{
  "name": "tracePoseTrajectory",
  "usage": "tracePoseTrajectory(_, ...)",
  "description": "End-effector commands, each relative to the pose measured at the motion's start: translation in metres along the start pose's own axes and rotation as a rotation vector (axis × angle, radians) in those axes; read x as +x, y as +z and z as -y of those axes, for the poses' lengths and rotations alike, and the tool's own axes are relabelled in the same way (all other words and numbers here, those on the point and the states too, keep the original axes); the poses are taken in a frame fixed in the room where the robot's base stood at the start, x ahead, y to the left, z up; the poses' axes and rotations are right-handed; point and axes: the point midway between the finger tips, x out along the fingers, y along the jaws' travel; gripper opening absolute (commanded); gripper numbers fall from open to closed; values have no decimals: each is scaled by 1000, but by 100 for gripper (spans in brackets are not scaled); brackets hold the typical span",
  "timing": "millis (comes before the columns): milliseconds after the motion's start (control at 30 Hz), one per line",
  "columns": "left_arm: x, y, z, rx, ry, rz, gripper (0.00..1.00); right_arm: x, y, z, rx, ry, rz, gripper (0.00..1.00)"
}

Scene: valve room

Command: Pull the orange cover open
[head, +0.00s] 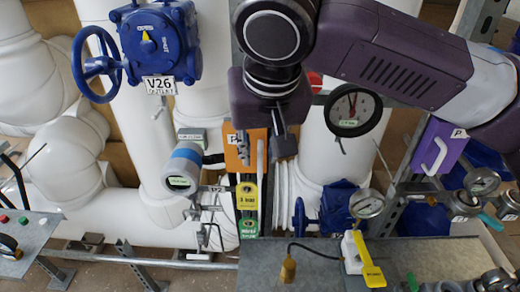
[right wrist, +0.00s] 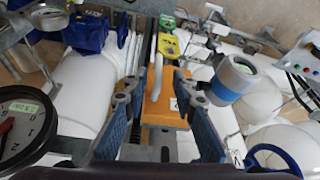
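The orange cover (head: 236,160) is a box-like panel near the centre of the head view, partly hidden by my right gripper (head: 263,143). A pale upright handle (head: 260,158) shows at its right side. In the right wrist view the orange cover (right wrist: 163,108) lies between and beyond the two fingers, with the pale handle (right wrist: 157,76) near the middle. My right gripper (right wrist: 157,90) is open, its fingers spread on either side of the handle. I cannot tell whether a finger touches the cover. My left gripper is not in view.
A round black gauge (head: 352,110) hangs right of my gripper. A purple cover (head: 438,148) with a white handle stands further right. A blue valve with a handwheel (head: 97,65) is at upper left. Yellow and green tags (head: 247,196) hang below the cover. White pipes surround it.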

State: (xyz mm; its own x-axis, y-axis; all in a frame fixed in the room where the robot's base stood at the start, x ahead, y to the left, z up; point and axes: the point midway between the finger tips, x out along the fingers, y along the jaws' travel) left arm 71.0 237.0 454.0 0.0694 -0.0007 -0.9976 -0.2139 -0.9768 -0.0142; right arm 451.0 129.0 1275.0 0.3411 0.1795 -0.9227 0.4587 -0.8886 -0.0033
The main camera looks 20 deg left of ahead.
Motion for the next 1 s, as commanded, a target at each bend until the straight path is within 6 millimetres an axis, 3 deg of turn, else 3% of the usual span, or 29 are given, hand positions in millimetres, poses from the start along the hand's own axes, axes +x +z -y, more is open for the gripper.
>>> tracePoseTrajectory(167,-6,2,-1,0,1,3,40,17,0,0,1,0,0,25)
tracePoseTrajectory(467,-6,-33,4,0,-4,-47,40,22,0,0,1,0,-1,25)
tracePoseTrajectory(700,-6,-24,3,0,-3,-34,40,22,0,0,1,0,-1,1)
tracePoseTrajectory(1000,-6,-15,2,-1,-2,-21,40,22,0,0,-1,1,-1,0)
